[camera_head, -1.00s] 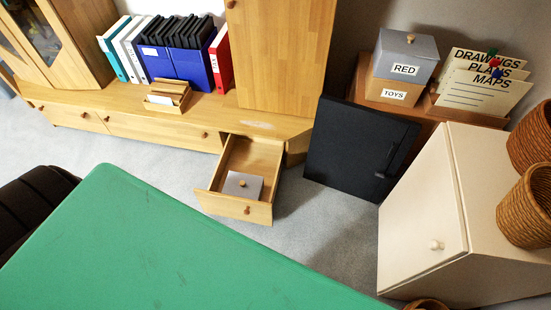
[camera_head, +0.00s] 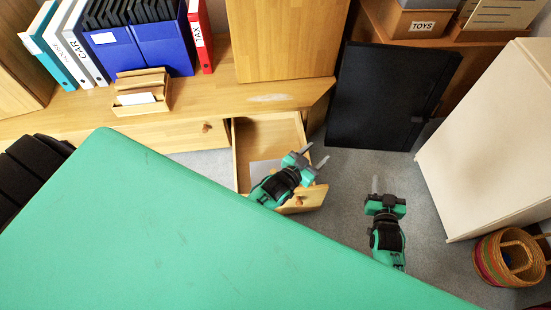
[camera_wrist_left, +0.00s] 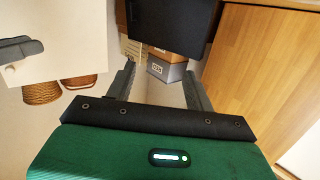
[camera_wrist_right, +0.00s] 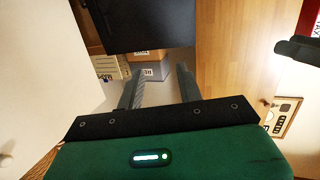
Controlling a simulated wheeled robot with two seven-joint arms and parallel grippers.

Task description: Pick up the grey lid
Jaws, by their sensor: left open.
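The grey lid (camera_head: 262,167) lies in the open wooden drawer (camera_head: 243,150). Only a small pale grey part of it shows in the head view, because my left arm covers the rest, knob included. My left gripper (camera_head: 314,156) is open and empty, over the drawer's right side near its front. Its spread fingers also show in the left wrist view (camera_wrist_left: 162,88). My right gripper (camera_head: 375,184) is over the floor to the right of the drawer. Its fingers stand apart and empty in the right wrist view (camera_wrist_right: 158,88). Neither wrist view shows the lid in the drawer.
The green surface (camera_head: 180,230) fills the foreground. A black panel (camera_head: 385,98) leans behind the grippers. A cream cabinet (camera_head: 490,140) stands at the right, with a woven basket (camera_head: 490,258) below it. A grey box (camera_wrist_left: 168,71) on a brown one shows in the left wrist view. Floor between drawer and cabinet is clear.

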